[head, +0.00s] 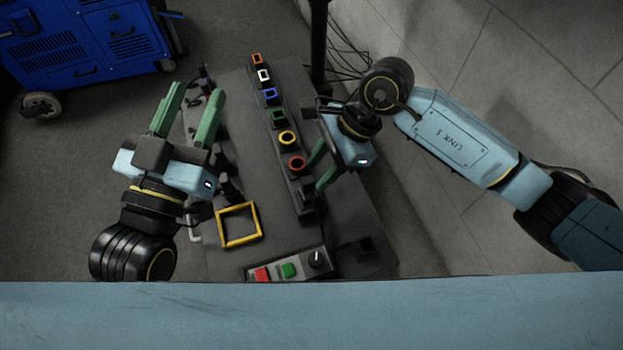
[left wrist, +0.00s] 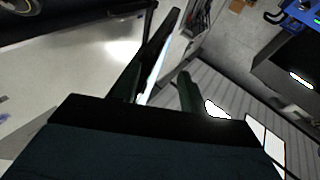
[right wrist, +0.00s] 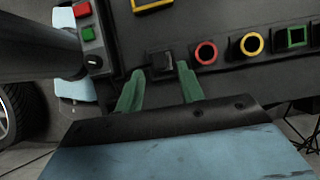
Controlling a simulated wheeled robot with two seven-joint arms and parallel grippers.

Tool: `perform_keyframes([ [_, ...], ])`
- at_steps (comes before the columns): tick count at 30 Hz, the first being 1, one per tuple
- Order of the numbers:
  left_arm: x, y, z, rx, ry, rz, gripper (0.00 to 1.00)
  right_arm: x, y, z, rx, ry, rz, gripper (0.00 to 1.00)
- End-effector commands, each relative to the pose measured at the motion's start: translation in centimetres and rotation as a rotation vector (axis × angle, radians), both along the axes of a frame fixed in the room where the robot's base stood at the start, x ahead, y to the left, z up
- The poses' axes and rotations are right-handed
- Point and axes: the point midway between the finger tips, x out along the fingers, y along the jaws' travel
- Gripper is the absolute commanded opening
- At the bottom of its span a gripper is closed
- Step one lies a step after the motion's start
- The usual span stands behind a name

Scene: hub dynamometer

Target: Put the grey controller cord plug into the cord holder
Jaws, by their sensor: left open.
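My right gripper (head: 317,165) points down at the near end of the strip of coloured sockets (head: 276,116). In the right wrist view its green fingers (right wrist: 161,72) are apart, with a small dark block (right wrist: 160,63) between or just beyond their tips. I cannot tell whether they touch it, or whether this block is the grey plug or the cord holder. My left gripper (head: 190,108) is open and seems empty, above the panel's left edge. In the left wrist view its fingers (left wrist: 168,80) show nothing between them. No grey cord plug can be told for certain.
A yellow square frame (head: 239,225) and a box with red and green buttons (head: 288,270) lie at the panel's near end. Dark upright parts (head: 229,186) line its left side. A black post (head: 318,45) stands at the far end. A blue machine (head: 85,40) stands far left.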

Motion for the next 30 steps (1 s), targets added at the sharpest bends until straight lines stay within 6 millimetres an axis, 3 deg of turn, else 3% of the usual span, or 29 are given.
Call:
perform_keyframes([
  [9,-1.5,0.0,3.2,-0.084,-0.264,-0.01,0.43,-0.3,1.0,-2.0,0.001,0.0,0.0,0.38],
  [16,-2.8,0.3,4.5,-0.132,-0.43,-0.01,0.43,-0.5,1.7,-3.5,0.0,0.0,0.0,0.38],
  [29,-3.4,0.4,5.0,-0.148,-0.484,-0.009,0.43,-0.6,2.0,-3.7,0.0,0.0,0.0,0.38],
  [30,-3.3,0.4,5.0,-0.148,-0.484,-0.009,0.43,-0.6,2.0,-3.7,0.0,0.0,0.0,0.34],
])
